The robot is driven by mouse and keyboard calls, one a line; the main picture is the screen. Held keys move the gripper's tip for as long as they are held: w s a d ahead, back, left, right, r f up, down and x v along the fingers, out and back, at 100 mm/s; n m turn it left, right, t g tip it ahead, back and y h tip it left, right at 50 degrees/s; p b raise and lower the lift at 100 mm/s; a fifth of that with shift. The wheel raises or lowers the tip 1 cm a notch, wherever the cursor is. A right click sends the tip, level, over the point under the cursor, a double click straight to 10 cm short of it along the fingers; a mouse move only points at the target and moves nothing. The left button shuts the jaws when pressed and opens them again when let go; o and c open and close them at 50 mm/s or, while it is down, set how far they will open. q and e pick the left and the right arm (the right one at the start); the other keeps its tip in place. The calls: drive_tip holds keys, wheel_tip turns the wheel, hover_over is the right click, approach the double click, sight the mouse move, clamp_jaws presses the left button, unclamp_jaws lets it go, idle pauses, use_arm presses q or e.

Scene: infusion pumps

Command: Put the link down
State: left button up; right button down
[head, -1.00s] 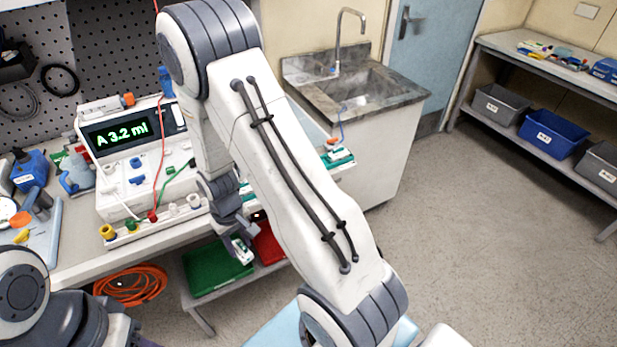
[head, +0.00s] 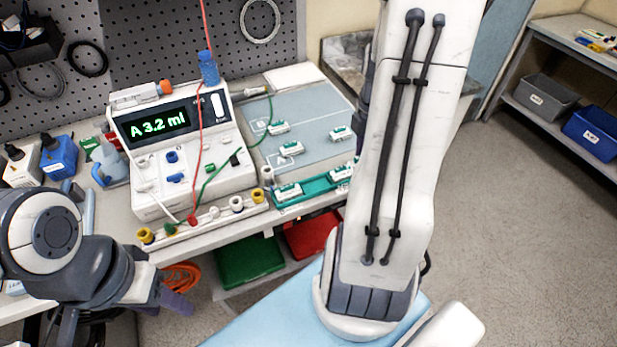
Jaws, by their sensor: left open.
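Small white-and-green links show in the head view. Links lie on the grey-blue mat (head: 312,112) with areas marked A and B: one near B (head: 278,128), one near A (head: 291,149), one at the right (head: 341,134). Two more links (head: 289,191) (head: 341,173) sit on the green strip (head: 316,186) at the bench's front edge. My right arm rises across the right of the mat; its gripper is not in view, so whether it holds a link is hidden. My left gripper (head: 170,302) is at lower left, in front of the bench, open, away from the links.
The pump (head: 180,140) reads "A 3.2 ml", with red and green leads running to a front rail (head: 205,220) of coloured ports. Bottles (head: 60,157) stand at left. Green (head: 248,262) and red (head: 308,236) bins sit below. Floor at right is open.

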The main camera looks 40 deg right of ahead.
drive_tip(key=shift+r, duration=0.15)
drive_tip(key=shift+n, duration=0.3)
drive_tip(key=w+a+f, duration=0.2)
drive_tip(key=w, duration=0.1)
drive_tip(key=w+a+f+p, duration=0.1)
drive_tip(key=w+a+f, duration=0.1)
drive_tip(key=w, duration=0.1)
drive_tip(key=w+a+f+p, duration=0.1)
drive_tip(key=w+a+f, duration=0.1)
drive_tip(key=w, duration=0.1)
drive_tip(key=shift+a+f, duration=0.35)
wheel_tip(320, 180, down, 4)
drive_tip(key=shift+r+p, duration=0.1)
drive_tip(key=shift+p, duration=0.6)
drive_tip(key=shift+f, duration=0.2)
drive_tip(key=shift+f, duration=0.2)
drive_tip(key=shift+c, duration=2.3)
unclamp_jaws()
drive_tip(key=shift+r, duration=0.1)
